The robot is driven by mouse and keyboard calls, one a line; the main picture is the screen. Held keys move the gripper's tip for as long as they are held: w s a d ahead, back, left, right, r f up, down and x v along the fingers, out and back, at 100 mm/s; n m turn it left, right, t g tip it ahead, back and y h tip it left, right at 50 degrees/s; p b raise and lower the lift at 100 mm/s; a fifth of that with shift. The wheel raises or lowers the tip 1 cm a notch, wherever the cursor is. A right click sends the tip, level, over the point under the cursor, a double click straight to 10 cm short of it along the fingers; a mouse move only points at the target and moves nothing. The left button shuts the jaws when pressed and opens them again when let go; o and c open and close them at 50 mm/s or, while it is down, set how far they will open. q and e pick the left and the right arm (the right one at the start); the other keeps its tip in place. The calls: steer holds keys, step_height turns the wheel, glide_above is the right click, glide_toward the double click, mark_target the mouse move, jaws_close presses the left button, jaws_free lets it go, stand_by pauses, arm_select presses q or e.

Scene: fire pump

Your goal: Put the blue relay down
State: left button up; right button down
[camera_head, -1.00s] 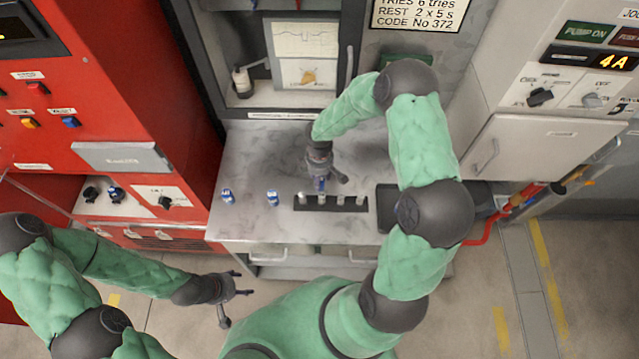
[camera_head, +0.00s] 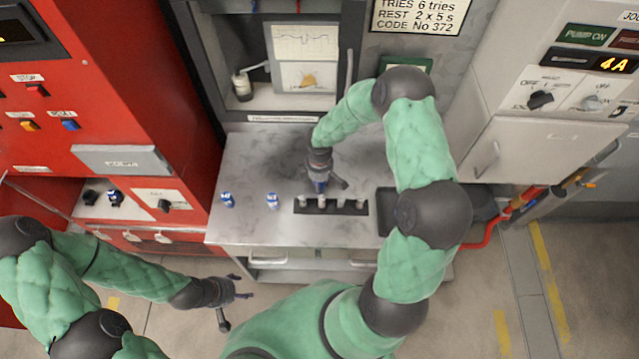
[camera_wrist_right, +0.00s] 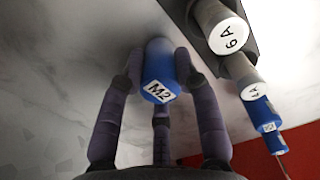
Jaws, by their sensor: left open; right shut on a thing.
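A blue relay marked M2 (camera_wrist_right: 158,72) is between the fingers of my right gripper (camera_wrist_right: 160,85) in the right wrist view. The gripper is shut on it. In the head view my right gripper (camera_head: 322,184) is over the steel bench, at the back edge of the black rack (camera_head: 301,210). Whether the relay touches the bench is hidden. Two other blue relays, one further left (camera_head: 228,199) and one nearer the rack (camera_head: 272,200), stand on the bench. My left gripper (camera_head: 237,290) is open and empty, in front of the bench.
Several grey relays stand in the rack; one marked 6A (camera_wrist_right: 226,36) is close beside the held relay. A dark tray (camera_head: 386,200) lies right of the rack, partly behind my right arm. The bench (camera_head: 250,165) has bare room behind the two loose relays.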

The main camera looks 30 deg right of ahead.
steer(key=shift+r, duration=0.5)
arm_select(q)
steer(key=shift+r+p, duration=0.55)
arm_select(e)
steer(key=s+a+r, duration=0.7)
steer(key=s+r, duration=0.4)
steer(key=s, duration=0.1)
steer(key=shift+a+r, duration=0.2)
steer(key=shift+r, duration=0.1)
